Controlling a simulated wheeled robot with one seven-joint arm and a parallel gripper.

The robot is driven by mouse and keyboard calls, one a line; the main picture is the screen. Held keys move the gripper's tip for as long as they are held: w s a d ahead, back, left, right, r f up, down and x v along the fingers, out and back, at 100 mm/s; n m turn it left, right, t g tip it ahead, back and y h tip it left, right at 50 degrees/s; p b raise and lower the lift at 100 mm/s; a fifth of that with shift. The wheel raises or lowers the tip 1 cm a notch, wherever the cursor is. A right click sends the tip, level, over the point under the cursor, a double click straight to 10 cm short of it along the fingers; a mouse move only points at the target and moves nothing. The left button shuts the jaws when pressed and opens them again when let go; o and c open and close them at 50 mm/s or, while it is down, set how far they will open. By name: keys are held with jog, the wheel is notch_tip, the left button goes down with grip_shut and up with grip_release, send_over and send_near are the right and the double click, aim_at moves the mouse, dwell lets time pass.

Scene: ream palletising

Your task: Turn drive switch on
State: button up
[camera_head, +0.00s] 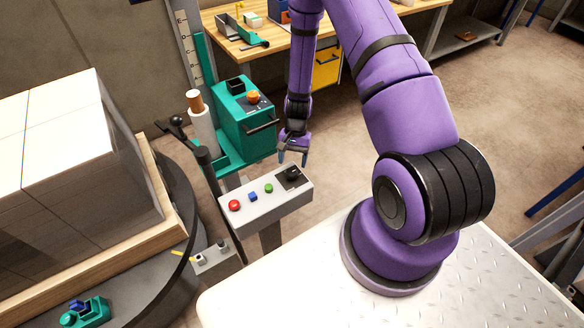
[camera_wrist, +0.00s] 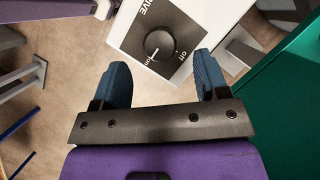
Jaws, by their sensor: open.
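The drive switch is a round black knob (camera_wrist: 159,45) on a dark plate marked DRIVE, on the sloped grey control panel (camera_head: 262,207). It sits at the panel's right end in the head view (camera_head: 292,174). My gripper (camera_head: 292,158) is open and empty, with blue fingertips (camera_wrist: 161,70) spread wider than the knob. It hangs above and just behind the switch, apart from it.
The panel also has a red button (camera_head: 234,205), a blue button (camera_head: 252,196) and a green button (camera_head: 269,188). A teal machine box (camera_head: 245,125) stands close behind. A wrapped stack (camera_head: 70,160) on a pallet is at left. A wooden workbench (camera_head: 225,50) is behind.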

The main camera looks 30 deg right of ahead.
jog(key=v, duration=0.6)
jog(key=shift+r, duration=0.3)
jog(key=shift+w+d, duration=0.1)
jog(key=s+a+r+n+t+h, duration=0.1)
jog(key=a+r+n+t, duration=0.1)
jog(key=r, duration=1.3)
jog(key=s+a+r+n+t, duration=0.1)
jog(key=a+r+n, duration=0.15)
jog(key=r, duration=1.25)
jog(key=s+a+r+n+t+h, duration=0.2)
jog(key=s+r+n+t, duration=0.2)
jog(key=s+r, duration=1.3)
jog(key=s+t, duration=0.1)
jog(key=s, duration=0.2)
jog(key=shift+s+r+n, duration=0.15)
jog(key=shift+s+n, duration=0.2)
